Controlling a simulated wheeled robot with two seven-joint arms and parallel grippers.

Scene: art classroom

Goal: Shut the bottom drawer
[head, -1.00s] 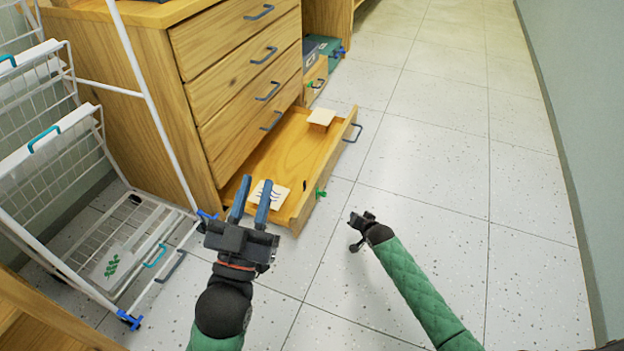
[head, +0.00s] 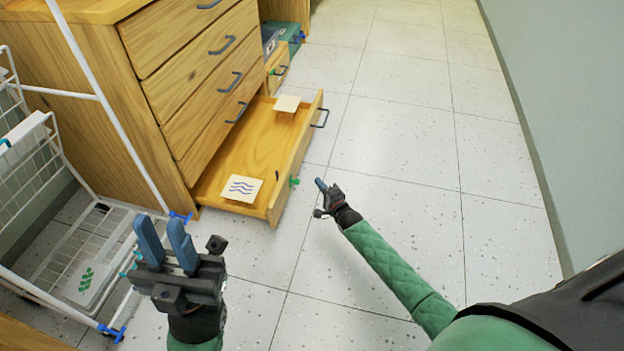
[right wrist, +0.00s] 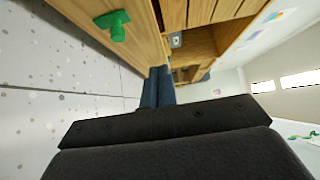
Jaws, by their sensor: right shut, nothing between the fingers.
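The bottom drawer (head: 250,160) of the wooden cabinet (head: 115,110) is pulled out. Its front panel (head: 298,150) faces right and carries a grey bar handle (head: 320,118). A card with blue wavy lines (head: 241,188) and a plain pale block (head: 287,104) are at the drawer. My right gripper (head: 321,184) is shut and empty, in front of the panel's near end, apart from it in the head view. Its fingers (right wrist: 157,86) show close to wood in the right wrist view. My left gripper (head: 162,224) is open and empty, left of the drawer's near end.
A green clip (head: 294,181) is on the drawer front's near end; a green piece (right wrist: 116,25) also shows in the right wrist view. A white wire rack (head: 85,235) stands left. Another small open drawer (head: 278,72) is beyond. The tiled floor (head: 400,130) at right is clear.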

